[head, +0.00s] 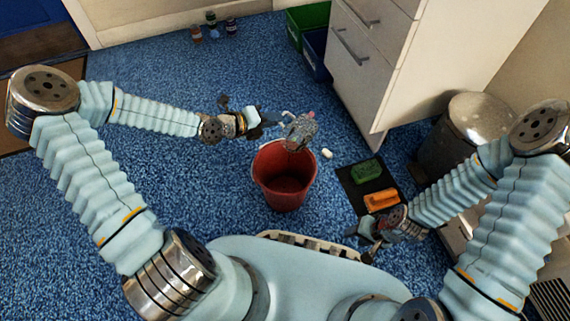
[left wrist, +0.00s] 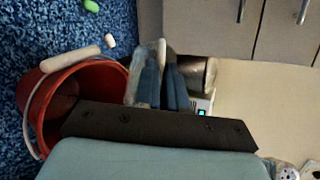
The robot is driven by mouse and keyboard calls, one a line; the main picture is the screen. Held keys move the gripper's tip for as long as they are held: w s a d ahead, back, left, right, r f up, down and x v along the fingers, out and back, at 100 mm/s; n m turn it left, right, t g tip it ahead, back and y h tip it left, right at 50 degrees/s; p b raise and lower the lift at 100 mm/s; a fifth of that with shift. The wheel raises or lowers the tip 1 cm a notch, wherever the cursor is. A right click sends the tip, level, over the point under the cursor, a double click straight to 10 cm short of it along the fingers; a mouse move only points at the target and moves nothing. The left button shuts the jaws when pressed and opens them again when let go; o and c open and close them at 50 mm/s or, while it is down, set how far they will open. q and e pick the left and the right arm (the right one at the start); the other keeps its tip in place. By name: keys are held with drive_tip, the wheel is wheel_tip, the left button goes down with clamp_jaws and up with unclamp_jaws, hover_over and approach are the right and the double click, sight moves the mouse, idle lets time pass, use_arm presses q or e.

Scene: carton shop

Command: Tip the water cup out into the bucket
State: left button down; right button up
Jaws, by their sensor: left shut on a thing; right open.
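The water cup (head: 300,132) is clear and looks greyish. In the head view it hangs over the far rim of the red bucket (head: 272,193) and looks tilted; I cannot make out water in it. My left gripper (head: 272,122) is shut on the cup, coming from its left. In the left wrist view the blue fingers (left wrist: 167,88) close on the cup (left wrist: 150,52), with the bucket (left wrist: 92,72) to the left. The bucket stands upright on the carpet, and its inside is partly in view. My right gripper (head: 368,243) is open and empty, low at the right.
A dark mat (head: 347,182) with a green block (head: 366,170) and an orange block (head: 381,199) lies right of the bucket. A white drawer cabinet (head: 370,75), green bin (head: 305,22) and metal bin (head: 470,125) stand behind. Small bottles (head: 212,19) stand far back.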

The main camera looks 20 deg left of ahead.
use_arm(q)
drive_tip(key=shift+s+a+r+t+h+b, duration=0.15)
drive_tip(key=shift+s+a+t+h, duration=0.15)
drive_tip(key=shift+s, duration=0.35)
drive_tip(key=shift+s+a+t+h+b, duration=0.1)
drive_tip(key=shift+s+t+h+b, duration=0.1)
drive_tip(key=shift+s+t, duration=0.3)
drive_tip(key=shift+s+f+m+b, duration=0.3)
drive_tip(key=shift+f+b, duration=0.25)
drive_tip(key=shift+b, duration=0.8)
drive_tip(key=shift+s+f+t+h, duration=0.1)
drive_tip(key=shift+t+h, duration=0.2)
drive_tip(key=shift+t, duration=0.1)
drive_tip(key=shift+f+b, duration=0.1)
drive_tip(key=shift+b, duration=0.2)
